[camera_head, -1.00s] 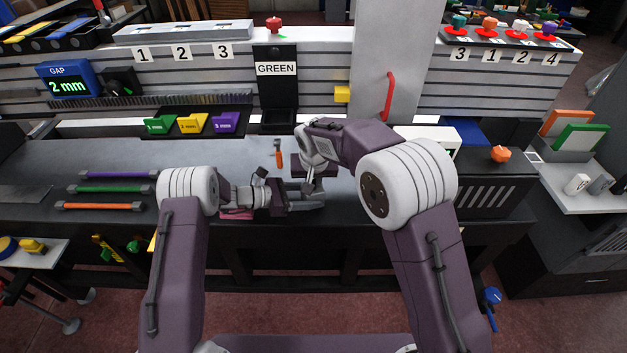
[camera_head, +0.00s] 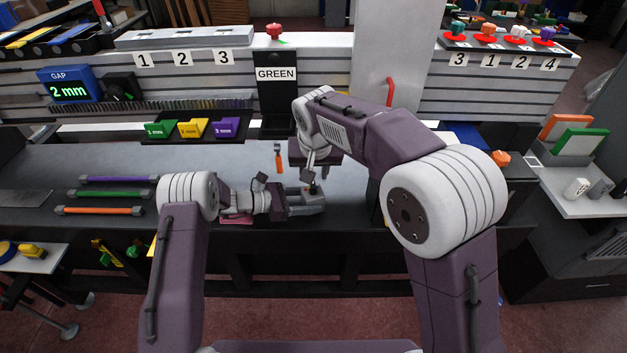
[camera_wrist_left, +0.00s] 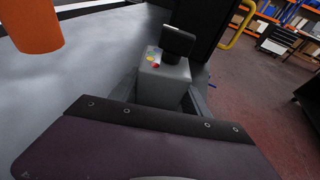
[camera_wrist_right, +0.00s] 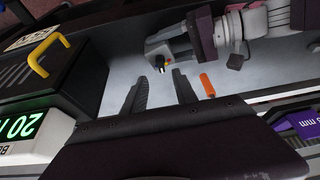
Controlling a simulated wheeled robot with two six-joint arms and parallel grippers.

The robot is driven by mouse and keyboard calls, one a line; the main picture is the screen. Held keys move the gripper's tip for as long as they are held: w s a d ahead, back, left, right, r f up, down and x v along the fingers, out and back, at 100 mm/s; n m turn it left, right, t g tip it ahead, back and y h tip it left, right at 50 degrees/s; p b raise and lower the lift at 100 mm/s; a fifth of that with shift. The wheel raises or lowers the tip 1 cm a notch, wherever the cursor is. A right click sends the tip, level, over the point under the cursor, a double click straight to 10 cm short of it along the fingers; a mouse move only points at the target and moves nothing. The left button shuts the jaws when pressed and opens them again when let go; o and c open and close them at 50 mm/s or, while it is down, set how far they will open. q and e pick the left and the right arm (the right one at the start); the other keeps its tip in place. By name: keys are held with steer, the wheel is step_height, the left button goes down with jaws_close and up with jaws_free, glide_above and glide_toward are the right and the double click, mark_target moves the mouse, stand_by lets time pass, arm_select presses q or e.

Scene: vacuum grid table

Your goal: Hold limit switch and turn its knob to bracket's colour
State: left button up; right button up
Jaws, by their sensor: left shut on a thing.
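The limit switch (camera_wrist_left: 166,72) is a grey box with a dark knob (camera_wrist_left: 178,40) and small coloured dots, red and yellow among them, on its top. My left gripper (camera_wrist_left: 162,88) is shut on its body, with a finger along each side. In the head view the switch (camera_head: 312,203) is above the table's front part. My right gripper (camera_wrist_right: 161,78) is open and empty, with the switch (camera_wrist_right: 155,48) beyond its fingertips, apart from them. Its fingers are small and partly hidden in the head view. I cannot tell which thing is the bracket; a GREEN label (camera_head: 276,74) is on the back panel.
An orange-handled tool (camera_head: 279,159) lies behind the switch. Purple, green and orange bars (camera_head: 100,210) lie at the left. A dark box with a yellow handle (camera_wrist_right: 38,52) stands near my right gripper. Spacer blocks (camera_head: 193,127) sit on a shelf at the back.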

arm_select(q)
steer(key=o, duration=1.1)
steer(key=shift+c, duration=0.2)
arm_select(e)
steer(key=shift+v, duration=1.1)
arm_select(q)
steer(key=v, duration=1.2)
arm_select(e)
steer(key=shift+r, duration=0.1)
